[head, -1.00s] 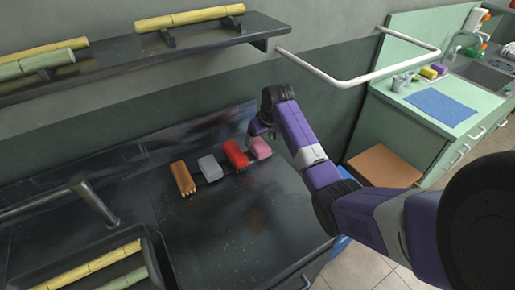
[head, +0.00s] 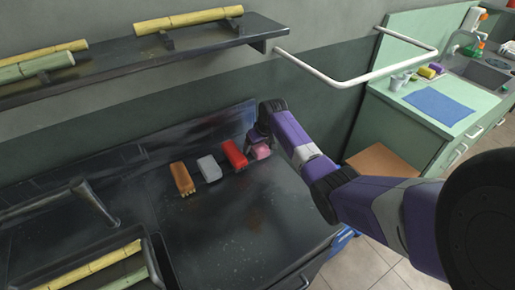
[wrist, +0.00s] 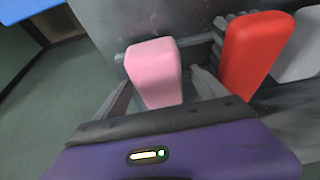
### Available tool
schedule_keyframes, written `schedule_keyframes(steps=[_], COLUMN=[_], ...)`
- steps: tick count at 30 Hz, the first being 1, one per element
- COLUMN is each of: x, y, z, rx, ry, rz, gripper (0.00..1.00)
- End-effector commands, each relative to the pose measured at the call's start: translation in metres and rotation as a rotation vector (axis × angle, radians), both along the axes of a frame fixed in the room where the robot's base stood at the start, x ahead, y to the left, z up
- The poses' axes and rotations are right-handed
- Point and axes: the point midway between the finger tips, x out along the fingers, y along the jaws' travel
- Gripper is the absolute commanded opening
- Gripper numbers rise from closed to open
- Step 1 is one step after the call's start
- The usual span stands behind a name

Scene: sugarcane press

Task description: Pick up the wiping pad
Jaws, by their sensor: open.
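A pink block-shaped pad (head: 262,153) lies on the dark worktop (head: 235,225), at the right end of a row of small items. It is the likely wiping pad, though a red block (head: 235,155) and a grey block (head: 209,168) are also in the row. In the head view, my gripper (head: 259,139) is at the pink pad and partly hides it. In the wrist view, the pink pad (wrist: 153,68) shows between the two open fingers of my gripper (wrist: 160,93). Gaps show on both sides; I cannot tell whether either finger touches it.
The red block (wrist: 256,48) stands close to the right finger in the wrist view. A brown brush (head: 182,179) is at the row's left end. A wall shelf (head: 140,50) with cane pieces and a white rail (head: 350,80) are above. The front worktop is clear.

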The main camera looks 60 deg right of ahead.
Motion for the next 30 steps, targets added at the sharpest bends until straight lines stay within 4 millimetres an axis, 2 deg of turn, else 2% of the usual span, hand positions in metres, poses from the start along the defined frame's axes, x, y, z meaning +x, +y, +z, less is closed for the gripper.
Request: schedule_keyframes(steps=[22,30], x=[-0.0002,-0.0001], y=[0.0,0.0001], z=[-0.005,-0.0049], rx=[0.0,0.0], ry=[0.0,0.0], rz=[0.0,0.0], gripper=[0.82,0.29])
